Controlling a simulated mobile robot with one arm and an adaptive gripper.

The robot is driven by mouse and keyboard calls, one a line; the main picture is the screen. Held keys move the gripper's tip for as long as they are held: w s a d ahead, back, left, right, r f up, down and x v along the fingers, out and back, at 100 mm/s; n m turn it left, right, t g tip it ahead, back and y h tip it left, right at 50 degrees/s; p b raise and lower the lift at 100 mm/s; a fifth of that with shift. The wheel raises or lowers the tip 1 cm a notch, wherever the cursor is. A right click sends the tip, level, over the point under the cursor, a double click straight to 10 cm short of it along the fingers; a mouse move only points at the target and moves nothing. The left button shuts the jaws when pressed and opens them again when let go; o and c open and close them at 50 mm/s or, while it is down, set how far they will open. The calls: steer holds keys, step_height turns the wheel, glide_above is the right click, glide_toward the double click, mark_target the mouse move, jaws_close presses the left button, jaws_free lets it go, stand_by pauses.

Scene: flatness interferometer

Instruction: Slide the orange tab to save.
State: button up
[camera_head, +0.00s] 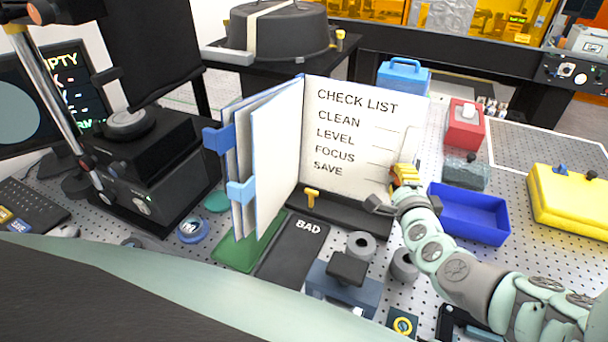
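An open upright binder shows a white page (345,130) reading CHECK LIST, CLEAN, LEVEL, FOCUS, SAVE. Thin lines run to the right of the words. An orange-yellow piece (405,173), apparently the orange tab, shows at the page's lower right edge, beside my gripper. My gripper (390,197) is at the page's lower right, near the SAVE row, with a dark grey finger pointing left. The wrist hides part of the gripper, so I cannot tell whether it touches or grips the tab. A smaller orange T-shaped piece (312,196) stands below SAVE at the binder's base.
A blue bin (468,216) stands just right of my gripper. A red box (464,126) and a yellow case (570,200) are farther right. A black BAD panel (294,248), a green panel (236,252) and grey cylinders (361,245) lie in front of the binder.

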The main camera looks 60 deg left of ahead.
jaws_close()
steer(key=shift+d+f, duration=0.1)
steer(key=f+b, duration=0.4)
steer(key=shift+s+d+f, duration=0.15)
steer(key=shift+s+f, duration=0.1)
steer(key=shift+f, duration=0.05)
steer(key=o, duration=0.6)
jaws_free()
steer(key=shift+r, duration=0.1)
steer(key=shift+v, duration=3.75)
